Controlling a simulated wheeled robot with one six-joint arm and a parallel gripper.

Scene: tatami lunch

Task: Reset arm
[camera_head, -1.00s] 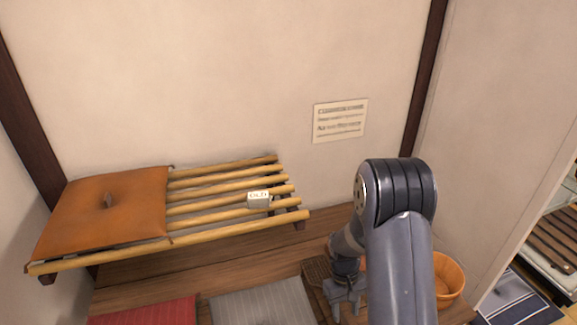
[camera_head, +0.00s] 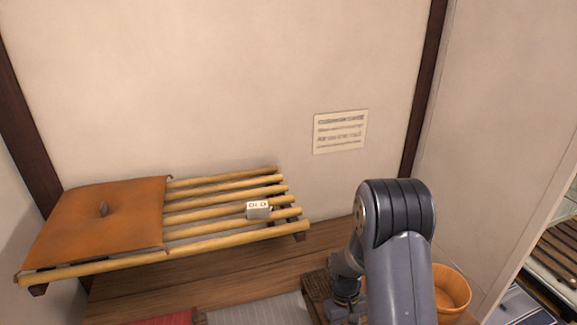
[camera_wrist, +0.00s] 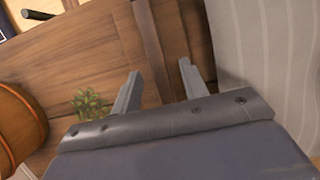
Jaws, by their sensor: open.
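My arm (camera_head: 398,255) stands folded at the lower right of the head view, its elbow up and its forearm reaching down. The gripper end is cut off or hidden at the bottom of that view. In the wrist view my gripper (camera_wrist: 158,88) is open, with its two grey fingers apart and nothing between them. Brown wooden boards (camera_wrist: 95,60) lie beyond the fingers.
A slatted bamboo rack (camera_head: 215,215) at the left bears an orange cushion (camera_head: 85,225) and a small block marked OLD (camera_head: 258,210). A wooden tub (camera_head: 453,290) stands close right of my arm. Grey cloth (camera_head: 260,310) lies low in front. A paper notice (camera_head: 340,132) hangs on the wall.

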